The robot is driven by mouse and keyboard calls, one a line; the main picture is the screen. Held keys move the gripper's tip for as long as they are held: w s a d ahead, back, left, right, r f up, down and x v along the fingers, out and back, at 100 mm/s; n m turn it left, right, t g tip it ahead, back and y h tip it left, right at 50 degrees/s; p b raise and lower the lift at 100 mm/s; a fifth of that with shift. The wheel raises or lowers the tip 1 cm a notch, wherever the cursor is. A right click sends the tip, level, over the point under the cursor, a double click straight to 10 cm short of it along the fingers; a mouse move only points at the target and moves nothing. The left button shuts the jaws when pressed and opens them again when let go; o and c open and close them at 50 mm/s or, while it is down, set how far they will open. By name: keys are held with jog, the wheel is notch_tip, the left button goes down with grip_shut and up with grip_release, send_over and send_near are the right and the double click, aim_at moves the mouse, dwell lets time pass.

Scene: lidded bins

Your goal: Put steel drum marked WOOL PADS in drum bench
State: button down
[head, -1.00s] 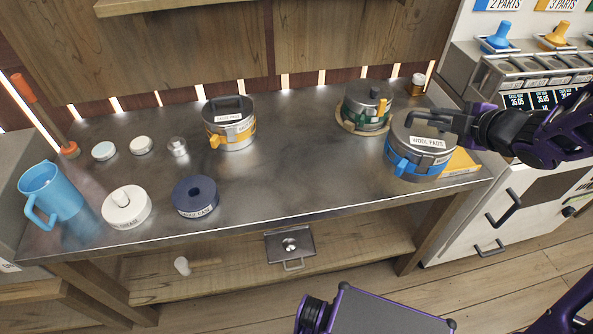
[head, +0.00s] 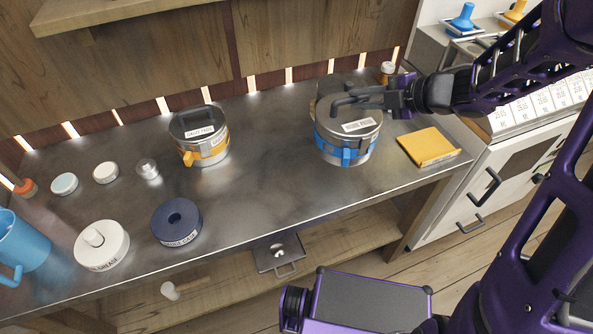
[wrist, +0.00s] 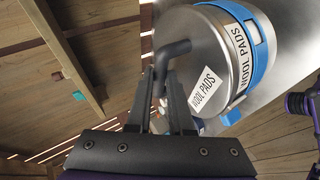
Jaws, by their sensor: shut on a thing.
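The steel drum marked WOOL PADS (head: 345,146), with a blue band, is over the right part of a steel-topped bench (head: 265,180). I cannot tell whether its base touches the top. No sign naming the drum bench is readable. My gripper (head: 380,98) is shut on the dark handle on the drum's lid. In the wrist view the fingers close at the handle (wrist: 175,48), beside the lid with its WOOL PADS label. The drum's blue band (wrist: 262,45) and side label also show there.
Another drum (head: 335,84) is mostly hidden close behind. A yellow-banded drum (head: 203,150) stands left. The bench middle is clear.

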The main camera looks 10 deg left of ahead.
notch_tip(320, 180, down, 10)
jog(key=shift+r+b, duration=0.25)
jog(key=shift+b, duration=1)
jog(key=c, duration=1.3)
grip_release()
jog(key=shift+f, duration=0.25)
jog(key=o, duration=0.5)
jog(key=shift+r, duration=0.1)
jog(key=shift+r, duration=0.15)
jog(key=p+v, duration=0.2)
jog(key=v, duration=1)
jog(key=shift+d, duration=0.1)
